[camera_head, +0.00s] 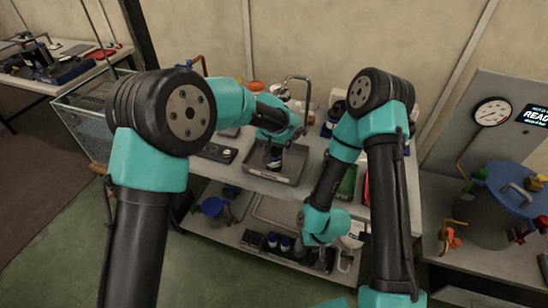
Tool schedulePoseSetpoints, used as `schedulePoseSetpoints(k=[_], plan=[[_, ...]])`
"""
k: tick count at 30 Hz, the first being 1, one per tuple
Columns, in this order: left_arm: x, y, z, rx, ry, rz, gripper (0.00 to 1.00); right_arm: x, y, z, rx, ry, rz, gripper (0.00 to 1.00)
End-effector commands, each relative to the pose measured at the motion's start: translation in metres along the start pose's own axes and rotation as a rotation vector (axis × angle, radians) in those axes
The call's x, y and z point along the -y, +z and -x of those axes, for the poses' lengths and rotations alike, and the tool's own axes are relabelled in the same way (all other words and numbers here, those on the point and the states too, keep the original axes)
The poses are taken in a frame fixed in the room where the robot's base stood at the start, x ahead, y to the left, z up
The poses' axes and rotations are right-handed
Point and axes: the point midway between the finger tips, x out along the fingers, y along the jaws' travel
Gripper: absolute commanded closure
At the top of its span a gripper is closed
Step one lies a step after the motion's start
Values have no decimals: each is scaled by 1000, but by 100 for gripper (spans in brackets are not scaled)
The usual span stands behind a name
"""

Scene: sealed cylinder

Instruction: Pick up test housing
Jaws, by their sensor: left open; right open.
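My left gripper (274,158) points down over a grey metal tray (292,180) on the bench. It is open, and a small dark and blue item shows at its tips. I cannot tell whether this is the test housing or whether the fingers touch it. My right gripper (321,258) is open and hangs lower, in front of the bench's lower shelf, near small dark items. No part is clearly recognisable as the test housing; my arms cover much of the bench.
A grey vessel with a blue lid (507,187) stands on the right bench beside a panel with a round gauge (492,112). The lower shelf (222,228) holds bottles and a blue-topped pot (212,207). Bottles crowd the bench's back.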

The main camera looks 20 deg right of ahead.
Motion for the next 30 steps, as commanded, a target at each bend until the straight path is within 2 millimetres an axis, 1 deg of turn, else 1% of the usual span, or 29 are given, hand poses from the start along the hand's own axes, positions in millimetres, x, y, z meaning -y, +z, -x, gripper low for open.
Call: schedulePoseSetpoints(k=[2,30], plan=[[0,0,0,0,0,0,8,0,0,0,0,0,0,46],[0,0,1,-1,0,0,98,0,0,0,0,0,0,46]])
